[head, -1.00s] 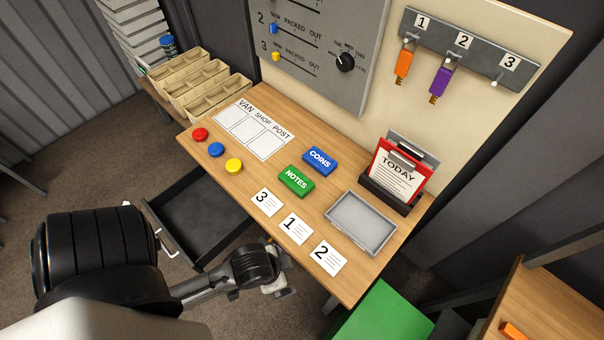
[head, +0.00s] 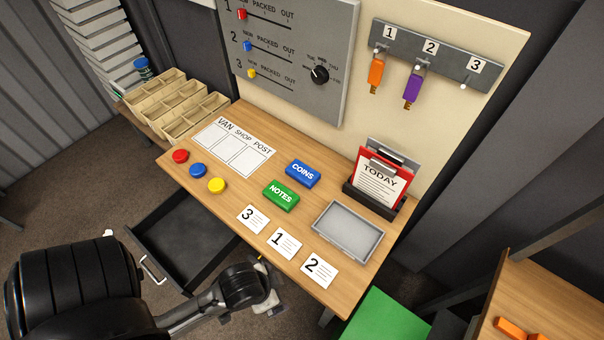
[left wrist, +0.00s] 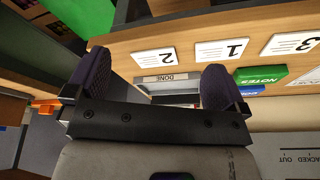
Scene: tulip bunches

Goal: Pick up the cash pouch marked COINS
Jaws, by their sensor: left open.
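The blue cash pouch marked COINS (head: 303,173) lies flat on the wooden desk, behind the green pouch marked NOTES (head: 281,195). In the left wrist view the NOTES pouch (left wrist: 262,75) shows at the right, with a sliver of the blue pouch (left wrist: 250,90) beyond it, partly hidden by a finger. My left gripper (left wrist: 158,85) is open and empty, its fingers apart, below and in front of the desk's near edge. In the head view my left arm's end (head: 268,298) is low by that edge, its fingers not clear. My right gripper is not in view.
An open black drawer (head: 150,232) juts out from the desk's front left. Cards 3, 1 and 2 (head: 283,243) lie along the near edge. A grey tray (head: 373,218) and a TODAY clipboard stand (head: 376,185) are right of the pouches. Colored buttons (head: 198,170) sit at left.

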